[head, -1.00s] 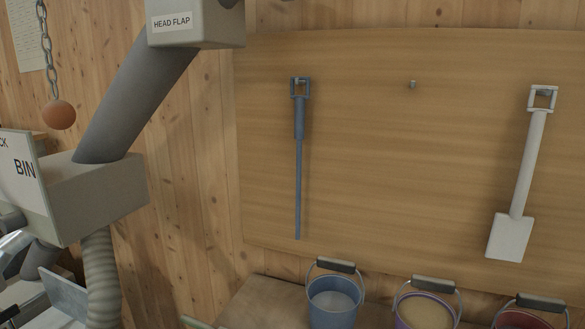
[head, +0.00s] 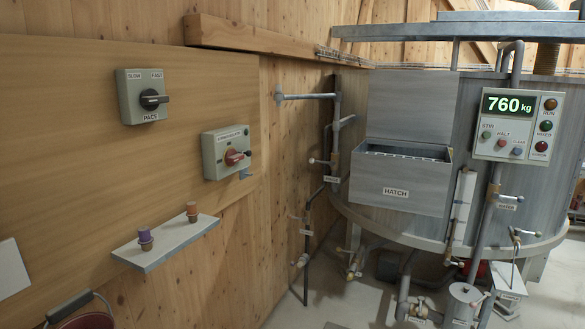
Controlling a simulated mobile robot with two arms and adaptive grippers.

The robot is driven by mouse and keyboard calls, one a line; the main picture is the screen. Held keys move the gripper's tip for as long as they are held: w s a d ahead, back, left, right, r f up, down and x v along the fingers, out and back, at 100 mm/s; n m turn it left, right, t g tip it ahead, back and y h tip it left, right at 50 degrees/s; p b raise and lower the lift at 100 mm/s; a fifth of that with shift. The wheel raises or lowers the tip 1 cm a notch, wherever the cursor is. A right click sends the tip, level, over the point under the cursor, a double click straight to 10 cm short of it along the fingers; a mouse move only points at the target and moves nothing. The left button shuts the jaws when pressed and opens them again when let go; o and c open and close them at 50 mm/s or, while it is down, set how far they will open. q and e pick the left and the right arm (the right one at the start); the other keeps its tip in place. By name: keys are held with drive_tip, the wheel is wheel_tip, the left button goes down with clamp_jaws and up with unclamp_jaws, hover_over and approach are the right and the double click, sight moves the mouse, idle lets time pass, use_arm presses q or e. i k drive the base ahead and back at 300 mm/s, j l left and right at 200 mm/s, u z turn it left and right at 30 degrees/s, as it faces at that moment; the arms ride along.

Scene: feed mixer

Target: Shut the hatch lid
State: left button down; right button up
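The hatch lid (head: 412,105) is a flat grey metal panel in the head view, standing upright against the mixer's wall. It rises from the back of the hatch box (head: 396,197), a grey metal box labelled HATCH on the front of the large round mixer tank (head: 540,190). The top of the box is open and a toothed or barred edge shows inside it. Most of the box's inside is hidden by its front wall. Neither of my grippers is in view.
A control panel (head: 518,125) reading 760 kg is right of the hatch. Pipes with valves (head: 335,140) stand to its left. Wall switches (head: 227,152) and a small shelf (head: 165,243) with two stoppers are at left. The floor (head: 340,300) shows some free room before the pipes.

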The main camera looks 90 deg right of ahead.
sight(419, 106)
drive_tip(key=k+l+z, duration=0.1)
drive_tip(key=z, duration=0.4)
drive_tip(key=k+l+z, duration=0.15)
drive_tip(key=z, duration=0.35)
drive_tip(key=k+l+z, duration=0.1)
drive_tip(key=z, duration=0.4)
drive_tip(key=l+z, duration=0.3)
drive_tip(key=z, duration=0.15)
drive_tip(key=l+z, duration=0.4)
drive_tip(key=l, duration=0.45)
drive_tip(key=l+z, duration=0.35)
drive_tip(key=l, duration=0.5)
drive_tip(key=i+l, duration=0.2)
drive_tip(key=l, duration=0.25)
